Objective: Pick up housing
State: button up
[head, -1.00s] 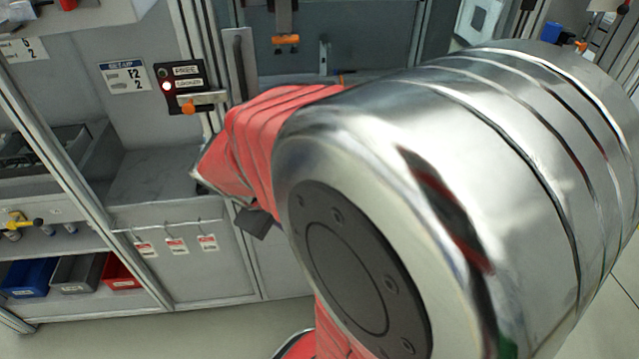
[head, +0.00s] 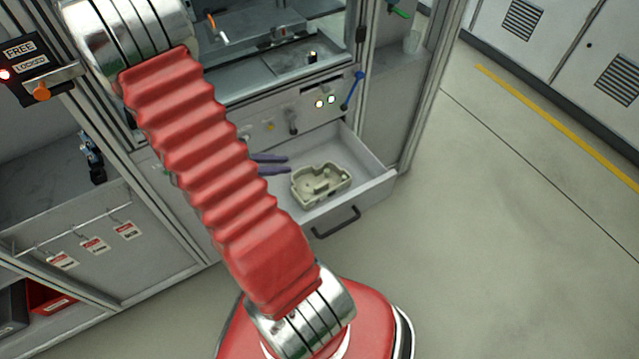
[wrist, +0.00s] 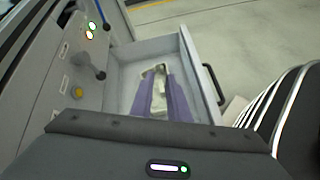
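The housing (head: 321,185) is a pale grey-green, open-topped part with raised walls. It lies in an open grey drawer (head: 372,160) in the head view. My gripper (head: 289,163) has two purple fingers, apart and empty, reaching over the drawer just left of the housing. My red arm hides the rest of the gripper there. In the wrist view the housing (wrist: 158,95) shows between and beyond the two fingers, which cover its sides. How high the fingers are above it I cannot tell.
The drawer has a dark front handle (head: 337,222). Above it are a blue lever (head: 352,90) and lit buttons on the cabinet face. Red-and-white tags (head: 95,246) hang at the left. The floor to the right is clear.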

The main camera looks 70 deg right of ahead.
jog(key=s+d+f+n, duration=0.2)
jog(key=s+f, duration=0.1)
jog(key=f, duration=0.3)
jog(key=s+d+f+n+h, duration=0.1)
jog(key=s+d+f+n, duration=0.1)
jog(key=f, duration=0.4)
jog(key=shift+s+d+g, duration=0.4)
jog(key=shift+s+d, duration=0.15)
jog(key=shift+s, duration=0.4)
jog(key=shift+f, duration=0.1)
send_near(328, 193)
jog(key=shift+s+d+r, duration=0.65)
jog(key=shift+s+d, duration=0.1)
jog(key=shift+d, duration=0.15)
jog(key=shift+s+d+f, duration=0.1)
jog(key=shift+d+f, duration=0.05)
jog(key=shift+f, duration=0.65)
jog(key=shift+s+d+f, duration=0.1)
jog(key=shift+f, duration=0.65)
jog(key=shift+s+d+f, duration=0.15)
jog(key=shift+s+d, duration=0.1)
jog(key=shift+d, duration=0.1)
jog(key=shift+x, duration=2.95)
